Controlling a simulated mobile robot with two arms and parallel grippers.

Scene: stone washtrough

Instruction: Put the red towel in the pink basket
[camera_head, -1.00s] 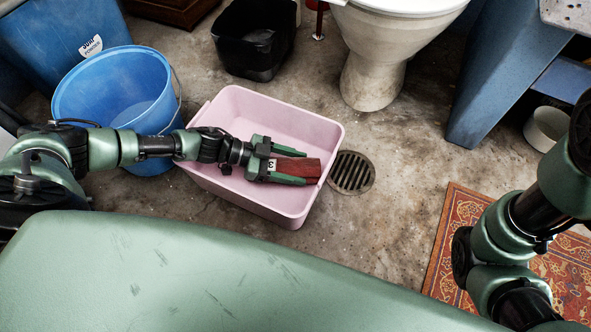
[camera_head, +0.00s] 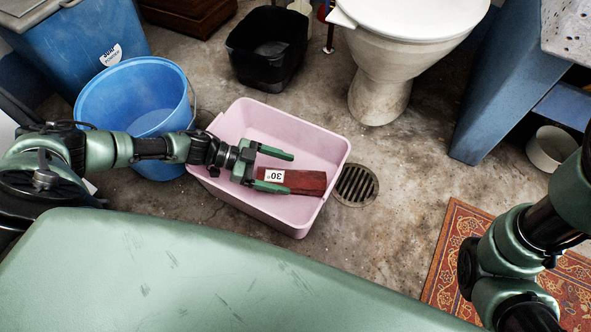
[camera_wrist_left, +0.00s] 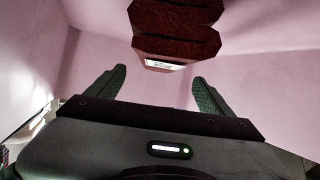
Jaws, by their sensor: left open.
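The red towel (camera_head: 308,182), folded with a white "30°" label, appears inside the pink basket (camera_head: 335,160) at its front right. My left gripper (camera_head: 290,173) is open over the basket. In the head view its near finger overlaps the towel's label end. In the left wrist view, the towel (camera_wrist_left: 177,30) shows beyond the spread fingers (camera_wrist_left: 160,82), apart from them, with pink walls (camera_wrist_left: 95,40) around. Whether the towel lies flat on the basket floor is hard to tell. My right gripper is out of view; only part of that arm shows at right.
A blue bucket (camera_head: 135,95) stands against the basket's left side. A black bin (camera_head: 267,50) and a toilet (camera_head: 380,90) stand behind. A floor drain (camera_head: 355,185) is right of the basket, and a patterned rug (camera_head: 450,240) lies further right.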

